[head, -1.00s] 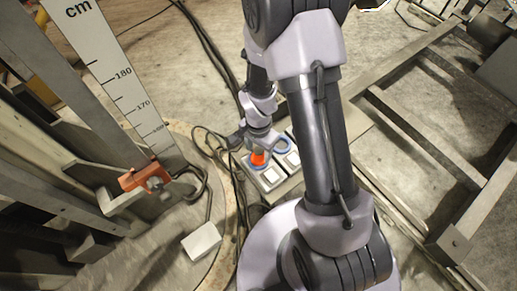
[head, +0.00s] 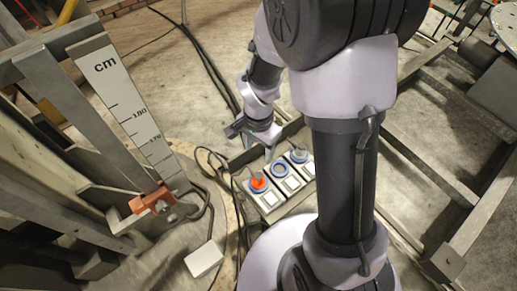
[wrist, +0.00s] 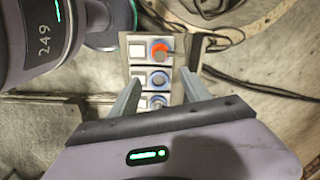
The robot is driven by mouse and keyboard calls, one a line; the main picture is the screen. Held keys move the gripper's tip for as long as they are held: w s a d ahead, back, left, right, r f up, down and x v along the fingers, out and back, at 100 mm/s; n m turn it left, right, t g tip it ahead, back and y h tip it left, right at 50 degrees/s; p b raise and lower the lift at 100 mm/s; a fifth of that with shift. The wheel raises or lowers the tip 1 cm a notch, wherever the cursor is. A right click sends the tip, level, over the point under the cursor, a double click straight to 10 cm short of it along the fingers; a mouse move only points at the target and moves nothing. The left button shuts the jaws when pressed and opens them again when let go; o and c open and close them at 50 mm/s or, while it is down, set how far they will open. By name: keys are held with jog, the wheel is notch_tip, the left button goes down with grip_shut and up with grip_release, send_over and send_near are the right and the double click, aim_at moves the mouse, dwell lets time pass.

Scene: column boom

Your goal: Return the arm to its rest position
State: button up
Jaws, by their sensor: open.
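My gripper (head: 250,142) is open and empty, just behind and above the switch panel (head: 268,203) in the head view. In the wrist view the two fingers of my gripper (wrist: 160,78) are spread apart, with the switch panel (wrist: 127,68) between and beyond them. The panel carries an orange-red knob (head: 258,184) on a blue ring, a middle blue ring (head: 280,170), and a grey knob (head: 300,155) on a blue ring. White square buttons sit beside them. The orange-red knob also shows in the wrist view (wrist: 160,51). The fingers appear clear of the knobs.
A tall cm scale (head: 125,100) with an orange clamp (head: 152,200) stands at the left. A white box (head: 204,259) lies on the floor. Dark cables run behind the panel. A metal frame (head: 455,245) stretches along the right. Open concrete floor lies behind the gripper.

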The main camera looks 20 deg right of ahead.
notch_tip(320, 180, up, 13)
jog(key=s+a+n+t, duration=0.1)
jog(key=s+n+t, duration=0.1)
jog(key=s+a+r+n+t+y, duration=0.2)
jog(key=s+r+n, duration=0.3)
jog(key=s+r, duration=0.5)
jog(key=shift+s+a+r+t, duration=0.3)
jog(key=shift+s+a+t, duration=0.15)
jog(key=shift+t, duration=0.45)
